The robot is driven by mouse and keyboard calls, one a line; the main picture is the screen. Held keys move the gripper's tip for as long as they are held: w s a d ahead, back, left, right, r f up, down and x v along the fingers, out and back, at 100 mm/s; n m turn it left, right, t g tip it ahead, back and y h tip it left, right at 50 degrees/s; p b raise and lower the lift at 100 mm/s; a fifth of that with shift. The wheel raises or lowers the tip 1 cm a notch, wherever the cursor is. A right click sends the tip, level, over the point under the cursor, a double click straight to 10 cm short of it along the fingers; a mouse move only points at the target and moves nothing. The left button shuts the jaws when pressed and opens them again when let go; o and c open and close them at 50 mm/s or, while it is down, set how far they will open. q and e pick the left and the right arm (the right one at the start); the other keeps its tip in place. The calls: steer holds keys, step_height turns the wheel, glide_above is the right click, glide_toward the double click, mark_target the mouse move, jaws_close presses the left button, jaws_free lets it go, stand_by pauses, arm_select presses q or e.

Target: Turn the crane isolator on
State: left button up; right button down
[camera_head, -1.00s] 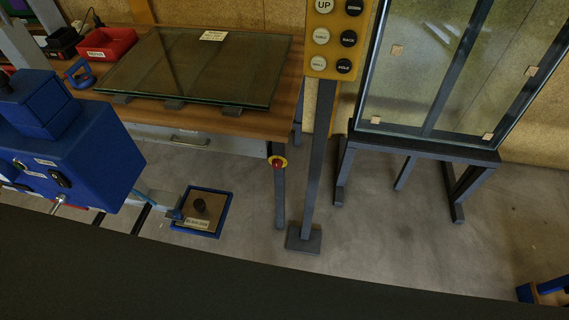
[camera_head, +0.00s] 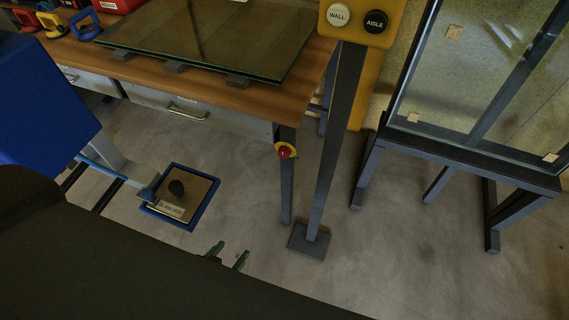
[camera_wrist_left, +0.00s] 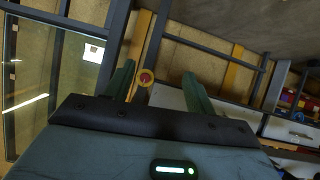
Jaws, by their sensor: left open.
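A red knob on a round yellow plate (camera_head: 285,151), which looks like the crane isolator, is on the workbench's dark front leg. It also shows in the left wrist view (camera_wrist_left: 146,78), between the fingers and closer to the left one. The knob's exact turn position is too small to read. My left gripper (camera_head: 229,255) shows as two green fingertips, lower in the picture and left of the knob. In the left wrist view the gripper (camera_wrist_left: 160,82) is open with nothing between its fingers, apart from the knob. My right gripper is not in view.
A button panel (camera_head: 362,20) stands on a grey post (camera_head: 333,140) right of the knob. The workbench (camera_head: 255,105) bears a glass pane (camera_head: 215,40). A glass frame on a dark stand (camera_head: 470,165) is at right. A blue-edged floor box (camera_head: 180,196) with a black knob lies left.

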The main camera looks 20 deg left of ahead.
arm_select(q)
steer(key=w+f+n+t+b, duration=0.15)
steer(key=w+t+b, duration=0.25)
steer(key=w+b, duration=0.8)
steer(key=t+b, duration=0.1)
steer(key=t, duration=0.1)
glide_toward(283, 155)
steer(key=shift+w+a+f+h, duration=0.2)
steer(key=shift+a+f+h, duration=0.05)
steer(key=shift+h, duration=0.15)
steer(key=w, duration=0.4)
steer(key=w+b, duration=0.1)
steer(key=w, duration=0.1)
steer(key=shift+w+d, duration=0.3)
steer(key=shift+d, duration=0.05)
steer(key=shift+w, duration=0.55)
steer(key=c, duration=1)
steer(key=shift+o, duration=0.2)
